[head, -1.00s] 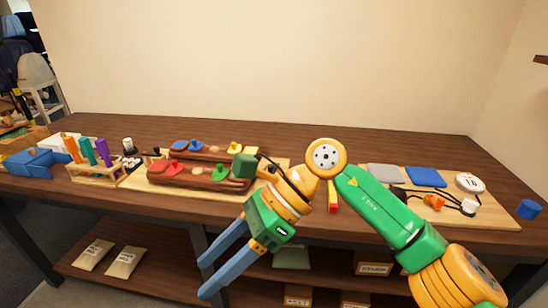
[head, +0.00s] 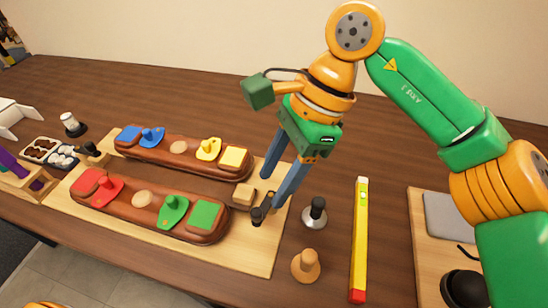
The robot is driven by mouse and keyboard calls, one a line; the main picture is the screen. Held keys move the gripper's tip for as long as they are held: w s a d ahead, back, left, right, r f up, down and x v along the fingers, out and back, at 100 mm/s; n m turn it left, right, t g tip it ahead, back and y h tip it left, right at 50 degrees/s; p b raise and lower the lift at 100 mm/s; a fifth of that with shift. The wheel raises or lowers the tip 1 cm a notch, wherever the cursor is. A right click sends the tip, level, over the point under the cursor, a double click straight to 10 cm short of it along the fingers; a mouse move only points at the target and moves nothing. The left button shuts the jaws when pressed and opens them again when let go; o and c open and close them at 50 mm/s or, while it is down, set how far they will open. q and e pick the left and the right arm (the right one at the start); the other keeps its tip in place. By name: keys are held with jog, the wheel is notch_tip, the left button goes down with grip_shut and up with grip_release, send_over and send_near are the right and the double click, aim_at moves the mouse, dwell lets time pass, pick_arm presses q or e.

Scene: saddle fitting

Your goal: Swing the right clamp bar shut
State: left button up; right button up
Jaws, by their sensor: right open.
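The right clamp (head: 257,216) is a small dark post at the right end of the light wooden board (head: 248,258), beside a tan block (head: 243,195). Its bar is small and partly hidden by my fingers, so I cannot tell its exact angle. My right gripper (head: 272,193) points down at it with two blue fingers apart and nothing seen between them. One fingertip is close to the dark post; I cannot tell if they touch. Two brown bases, the front one (head: 150,205) and the rear one (head: 180,151), lie on the board. My left gripper is out of view.
A black-knobbed piece (head: 315,212), a tan peg (head: 306,266) and a yellow level (head: 360,240) stand or lie right of the board. Another dark clamp (head: 92,152) is at the board's left end. A grey pad (head: 450,215) lies on a board at right.

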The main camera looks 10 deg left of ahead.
aim_at(257, 211)
jog(key=x, duration=0.3)
jog(key=s+x, duration=0.1)
jog(key=x, duration=0.2)
jog(key=shift+a+f, duration=0.1)
jog(key=shift+a, duration=0.1)
jog(key=shift+w+f, duration=0.15)
jog(key=shift+f, duration=0.1)
grip_shut()
